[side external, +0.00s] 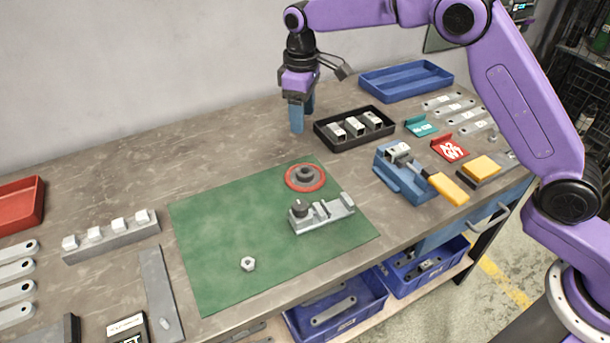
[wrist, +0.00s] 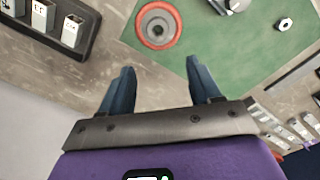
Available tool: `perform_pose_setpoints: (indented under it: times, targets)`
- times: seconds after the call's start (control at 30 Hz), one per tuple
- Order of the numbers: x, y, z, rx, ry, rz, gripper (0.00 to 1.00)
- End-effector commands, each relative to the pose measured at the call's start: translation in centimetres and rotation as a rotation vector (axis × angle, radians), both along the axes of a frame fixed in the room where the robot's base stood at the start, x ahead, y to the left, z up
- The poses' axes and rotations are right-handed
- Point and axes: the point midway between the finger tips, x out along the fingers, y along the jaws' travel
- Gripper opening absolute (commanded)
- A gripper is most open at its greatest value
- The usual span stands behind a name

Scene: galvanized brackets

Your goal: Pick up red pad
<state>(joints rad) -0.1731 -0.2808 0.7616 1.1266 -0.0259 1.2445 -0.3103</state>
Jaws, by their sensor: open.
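A flat red piece with white markings (side external: 449,149) lies on the bench at the right, in front of a similar teal piece (side external: 421,126). A round red-rimmed disc with a dark grey hub (side external: 305,178) lies on the green mat; it also shows in the wrist view (wrist: 158,25), ahead of the fingers. I cannot tell for certain which is the red pad. My gripper (side external: 302,118) points down above the bench behind the mat, apart from both. In the wrist view my gripper (wrist: 160,75) has its blue fingers wide apart with nothing between them.
A black tray of metal blocks (side external: 326,140) stands right of my gripper. A blue fixture with a yellow handle (side external: 388,175) stands near the flat red piece. The green mat (side external: 215,235) carries a metal clamp (side external: 322,217) and a nut (side external: 248,264).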

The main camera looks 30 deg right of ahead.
Motion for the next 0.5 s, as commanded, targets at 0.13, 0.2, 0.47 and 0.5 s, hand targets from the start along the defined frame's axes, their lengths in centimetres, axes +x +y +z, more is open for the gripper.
perform_pose_setpoints:
  times: [0.13,0.2,0.47,0.5]
  targets:
    - [-0.1,-0.1,-2.7,-0.003,0.006,0.0,0.63]
    - [-0.1,-0.2,-4.1,-0.003,0.006,0.0,0.63]
    - [0.0,-0.2,-8.8,-0.003,0.004,0.001,0.63]
    - [0.1,-0.2,-9.4,-0.002,0.004,0.001,0.63]
